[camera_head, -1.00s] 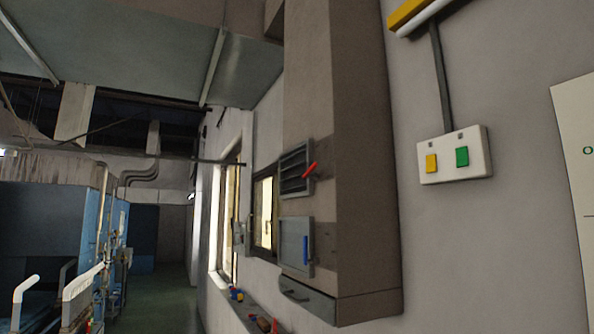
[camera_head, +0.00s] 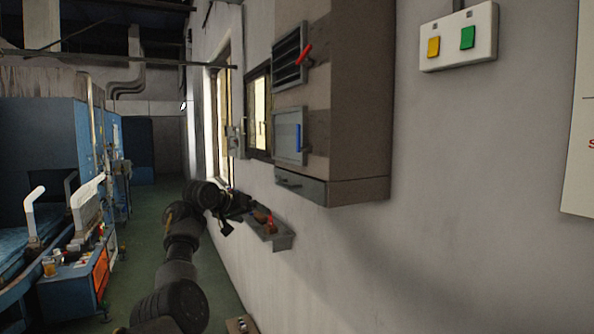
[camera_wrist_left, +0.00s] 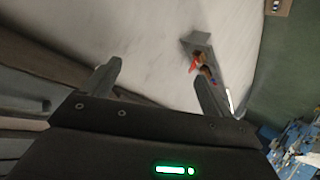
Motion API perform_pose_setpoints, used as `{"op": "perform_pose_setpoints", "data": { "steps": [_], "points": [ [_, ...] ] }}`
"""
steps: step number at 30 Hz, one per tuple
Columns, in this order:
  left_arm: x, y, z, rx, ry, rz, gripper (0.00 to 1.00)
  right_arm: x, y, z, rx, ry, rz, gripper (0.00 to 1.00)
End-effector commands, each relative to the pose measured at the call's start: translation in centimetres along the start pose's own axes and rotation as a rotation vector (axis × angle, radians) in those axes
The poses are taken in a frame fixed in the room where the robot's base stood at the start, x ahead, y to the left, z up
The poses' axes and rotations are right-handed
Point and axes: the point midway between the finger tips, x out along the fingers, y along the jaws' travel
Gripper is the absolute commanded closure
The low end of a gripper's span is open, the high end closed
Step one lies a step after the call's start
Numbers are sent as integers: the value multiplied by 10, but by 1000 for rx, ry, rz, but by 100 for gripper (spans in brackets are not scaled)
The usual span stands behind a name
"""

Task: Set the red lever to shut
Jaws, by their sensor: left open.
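The red lever (camera_head: 304,53) sticks out at a slant from the side of a louvred grey vent (camera_head: 289,56) on the brown wall duct. A blue handle (camera_head: 298,137) stands upright on the grey panel below it. My left gripper (camera_head: 238,212) is low in front of the wall, below and to the left of the lever and apart from it. In the left wrist view its two fingers (camera_wrist_left: 157,85) are spread with nothing between them. The lever does not show in the wrist view. My right gripper is in neither view.
A small grey wall shelf (camera_head: 282,241) with a few small items sits close beside my left gripper; it also shows in the wrist view (camera_wrist_left: 196,42). A white switch box (camera_head: 459,36) is on the right wall. Blue machines (camera_head: 45,140) stand at left, with green floor between.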

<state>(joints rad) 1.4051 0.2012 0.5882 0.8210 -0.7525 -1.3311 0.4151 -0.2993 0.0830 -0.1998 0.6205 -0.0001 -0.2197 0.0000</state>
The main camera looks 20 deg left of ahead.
Motion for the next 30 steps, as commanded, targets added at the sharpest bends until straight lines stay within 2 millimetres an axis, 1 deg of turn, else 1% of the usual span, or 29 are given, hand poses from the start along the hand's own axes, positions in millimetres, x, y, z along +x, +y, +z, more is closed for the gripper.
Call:
{"op": "perform_pose_setpoints", "data": {
  "steps": [1,2,3,5,6,8,9,10,12,15,18,21,26,30],
  "points": [
    [-28,28,-39,3,42,67,15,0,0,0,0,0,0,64],
    [-44,44,-59,7,62,106,15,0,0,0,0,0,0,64],
    [-68,67,-83,15,89,160,15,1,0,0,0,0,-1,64],
    [-105,100,-115,32,126,240,15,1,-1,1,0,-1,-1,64],
    [-131,123,-133,48,149,291,15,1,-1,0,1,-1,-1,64],
    [-170,155,-156,74,181,365,15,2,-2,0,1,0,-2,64],
    [-196,175,-167,96,200,410,15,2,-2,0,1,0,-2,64],
    [-213,189,-175,111,213,442,15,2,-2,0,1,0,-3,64],
    [-252,218,-187,145,238,507,15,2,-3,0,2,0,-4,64],
    [-294,249,-196,187,265,575,15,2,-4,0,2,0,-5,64],
    [-320,267,-200,213,279,615,15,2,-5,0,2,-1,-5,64],
    [-331,274,-201,227,286,632,15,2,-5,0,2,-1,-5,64],
    [-331,277,-202,229,287,635,15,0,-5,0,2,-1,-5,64],
    [-321,286,-207,228,286,634,15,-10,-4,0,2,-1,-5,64]
  ]
}}
